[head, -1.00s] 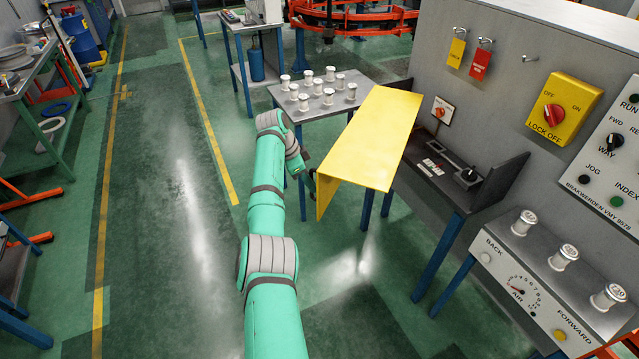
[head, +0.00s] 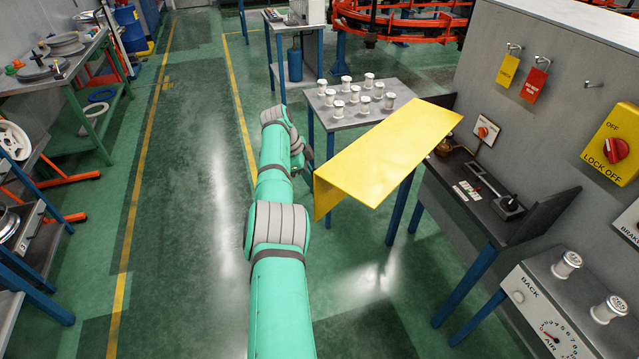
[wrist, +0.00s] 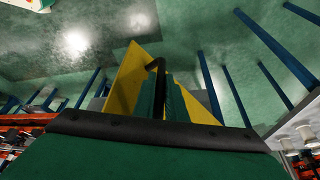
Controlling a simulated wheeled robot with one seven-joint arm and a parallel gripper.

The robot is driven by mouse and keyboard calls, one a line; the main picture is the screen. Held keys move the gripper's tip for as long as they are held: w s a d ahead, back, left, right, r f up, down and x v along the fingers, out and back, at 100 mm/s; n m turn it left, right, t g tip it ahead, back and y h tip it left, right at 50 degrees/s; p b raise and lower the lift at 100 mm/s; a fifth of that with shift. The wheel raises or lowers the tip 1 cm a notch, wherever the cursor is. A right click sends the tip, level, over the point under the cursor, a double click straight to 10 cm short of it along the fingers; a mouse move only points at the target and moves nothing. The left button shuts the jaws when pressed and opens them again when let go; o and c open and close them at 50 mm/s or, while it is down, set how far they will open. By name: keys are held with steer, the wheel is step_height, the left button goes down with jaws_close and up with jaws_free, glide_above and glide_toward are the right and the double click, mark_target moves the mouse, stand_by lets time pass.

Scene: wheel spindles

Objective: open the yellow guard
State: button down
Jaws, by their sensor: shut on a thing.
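The yellow guard (head: 385,150) is a bent sheet with a broad, sloping top face and a short lip (head: 326,194) hanging at its left end. It projects from the dark machine bed (head: 470,195) out over the floor at the left. My gripper (head: 308,168) is at the guard's left end, small and partly hidden in the head view. In the wrist view my gripper (wrist: 160,95) is shut on a dark handle (wrist: 156,64) at the guard, with yellow sheet (wrist: 128,75) on both sides. The guard's hinge is not clearly visible.
A grey table (head: 345,115) with several white spools stands just behind the guard. The grey cabinet (head: 560,80) with a yellow lock-off switch (head: 615,145) is at right, above a control box (head: 540,310). The green floor (head: 190,220) left of my arm is clear.

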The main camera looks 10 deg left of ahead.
steer(key=shift+w+d, duration=0.35)
steer(key=c, duration=1.8)
jaws_free()
steer(key=shift+w, duration=0.1)
steer(key=shift+a, duration=0.3)
steer(key=shift+a, duration=0.1)
steer(key=shift+s+v, duration=0.1)
steer(key=shift+v, duration=2.55)
steer(key=shift+s+v, duration=0.15)
steer(key=shift+v, duration=2.55)
